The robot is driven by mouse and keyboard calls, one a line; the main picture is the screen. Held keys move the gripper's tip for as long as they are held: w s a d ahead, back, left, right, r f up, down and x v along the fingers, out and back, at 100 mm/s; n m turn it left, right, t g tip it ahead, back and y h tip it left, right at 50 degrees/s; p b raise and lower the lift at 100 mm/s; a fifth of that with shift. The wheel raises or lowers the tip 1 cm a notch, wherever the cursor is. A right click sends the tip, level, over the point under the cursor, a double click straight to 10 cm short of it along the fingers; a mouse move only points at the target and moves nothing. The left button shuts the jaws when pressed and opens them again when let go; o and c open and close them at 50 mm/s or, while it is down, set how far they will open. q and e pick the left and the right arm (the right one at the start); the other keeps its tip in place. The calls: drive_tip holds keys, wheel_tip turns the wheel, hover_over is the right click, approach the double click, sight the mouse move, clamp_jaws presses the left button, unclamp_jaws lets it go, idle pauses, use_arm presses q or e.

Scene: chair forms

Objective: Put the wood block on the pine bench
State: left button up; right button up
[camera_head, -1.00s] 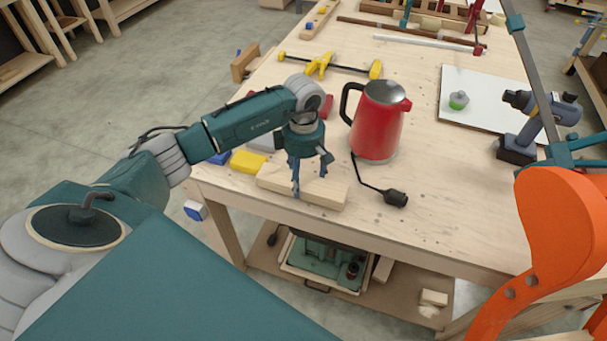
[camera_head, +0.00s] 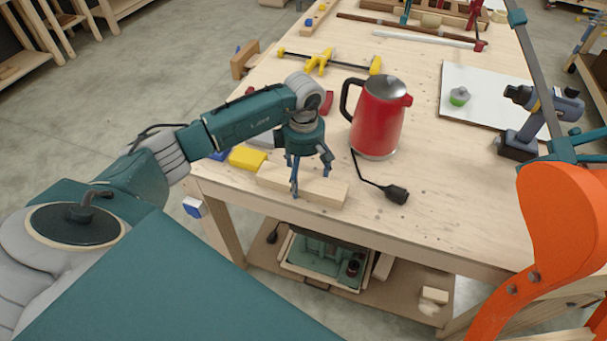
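The wood block (camera_head: 325,190), a long pale piece, lies near the front left edge of the pale pine-coloured bench (camera_head: 440,215). My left gripper (camera_head: 311,174) is directly over the block, pointing down with its fingers spread. One finger reaches down across the block's near side and the other is toward its far side. The gripper hides part of the block, and I cannot tell whether the fingers touch it. My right gripper is not in view.
A red kettle (camera_head: 378,120) stands just right of the block, its black cord and plug (camera_head: 396,194) in front. A yellow block (camera_head: 247,158) lies to the left. A drill (camera_head: 530,120) and an orange chair form (camera_head: 562,240) are at right.

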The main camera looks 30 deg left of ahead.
use_arm(q)
wheel_tip(320, 180, up, 12)
idle(0.7)
idle(0.4)
